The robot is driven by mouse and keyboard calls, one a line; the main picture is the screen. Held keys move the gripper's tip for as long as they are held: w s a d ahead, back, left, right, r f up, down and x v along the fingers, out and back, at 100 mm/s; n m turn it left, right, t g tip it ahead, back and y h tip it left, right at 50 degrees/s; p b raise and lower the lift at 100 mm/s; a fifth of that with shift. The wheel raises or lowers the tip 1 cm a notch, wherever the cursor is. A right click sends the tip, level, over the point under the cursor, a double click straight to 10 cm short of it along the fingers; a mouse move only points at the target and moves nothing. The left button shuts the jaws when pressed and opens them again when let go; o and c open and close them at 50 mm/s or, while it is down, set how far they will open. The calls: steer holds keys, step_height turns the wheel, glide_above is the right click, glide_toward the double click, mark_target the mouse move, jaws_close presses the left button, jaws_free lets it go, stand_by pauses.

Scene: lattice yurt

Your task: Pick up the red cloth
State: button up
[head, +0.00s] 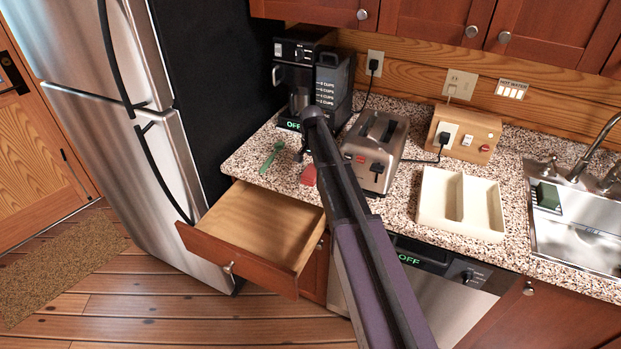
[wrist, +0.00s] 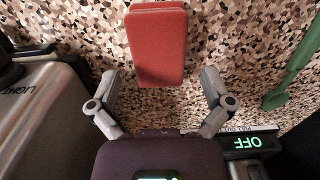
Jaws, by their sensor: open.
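In the wrist view the red cloth (wrist: 157,45) is a folded, rounded rectangle, seen whole or nearly so at the top middle. My gripper (wrist: 160,78) is open, its fingers spread left and right of the cloth's lower end in the picture. Nothing is held. The cloth appears apart from both fingers; the height gap cannot be told. In the head view my gripper is small and dark beside the cloth, mostly hidden by my arm.
A green spoon (head: 271,157) lies left of the cloth. The toaster (head: 373,150) stands close on the right, the coffee maker (head: 288,90) behind. An open empty drawer (head: 250,230) juts out below. A cream divided tray (head: 431,200) and a sink (head: 590,235) are farther right.

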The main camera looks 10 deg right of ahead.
mark_target(311, 170)
steer(key=shift+f+b, duration=1.4)
steer(key=shift+f, duration=0.35)
steer(key=c, duration=1.1)
steer(key=shift+c, duration=0.2)
steer(key=shift+r, duration=0.25)
step_height(311, 170, up, 3)
steer(key=p, duration=0.3)
steer(key=shift+s+r+p, duration=0.3)
steer(key=shift+p, duration=0.25)
steer(key=s+r, duration=0.1)
steer(key=s, duration=1.4)
steer(key=shift+s+p, duration=0.25)
steer(key=shift+p, duration=0.2)
